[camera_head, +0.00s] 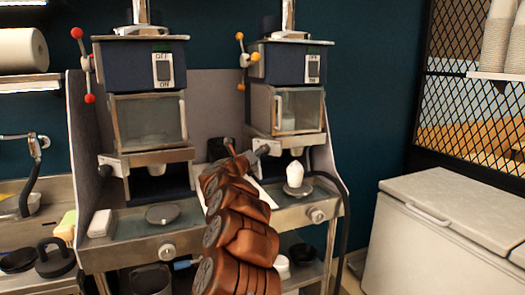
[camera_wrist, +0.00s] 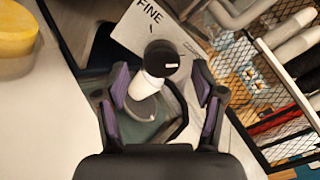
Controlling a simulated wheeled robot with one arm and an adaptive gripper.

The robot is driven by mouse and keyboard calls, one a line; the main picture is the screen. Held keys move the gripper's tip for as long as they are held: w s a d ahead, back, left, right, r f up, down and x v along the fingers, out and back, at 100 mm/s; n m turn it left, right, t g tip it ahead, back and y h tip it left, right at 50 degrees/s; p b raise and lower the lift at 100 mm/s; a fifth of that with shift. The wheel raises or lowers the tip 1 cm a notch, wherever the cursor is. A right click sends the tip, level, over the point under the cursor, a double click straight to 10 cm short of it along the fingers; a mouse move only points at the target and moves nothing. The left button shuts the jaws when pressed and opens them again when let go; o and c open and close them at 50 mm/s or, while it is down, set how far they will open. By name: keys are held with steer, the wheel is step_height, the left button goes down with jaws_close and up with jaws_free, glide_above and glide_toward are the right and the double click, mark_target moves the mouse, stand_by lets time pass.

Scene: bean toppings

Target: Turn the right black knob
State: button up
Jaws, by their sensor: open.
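A black knob (camera_wrist: 161,58) on a pale shaft shows in the wrist view, in front of a plate marked FINE (camera_wrist: 150,14). My gripper (camera_wrist: 160,78) is open, its purple-padded fingers standing left and right of the knob in the picture. I cannot tell whether either finger touches it. In the head view my brown arm reaches to the left side of the right machine (camera_head: 287,62), and my gripper (camera_head: 228,150) is near a dark knob-like end (camera_head: 263,150) there. The arm hides part of the machine's base.
A similar machine (camera_head: 140,60) with red-tipped levers stands to the left. Silver front knobs (camera_head: 316,214) sit on the counter face. A white cup (camera_head: 296,170) stands under the right machine. A white chest (camera_head: 450,225) is at right. A yellow round object (camera_wrist: 15,30) shows in the wrist view.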

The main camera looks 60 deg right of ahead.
steer(key=shift+w+d+p, duration=0.15)
steer(key=shift+d+p, duration=0.35)
steer(key=shift+d, duration=0.9)
steer(key=c, duration=1.1)
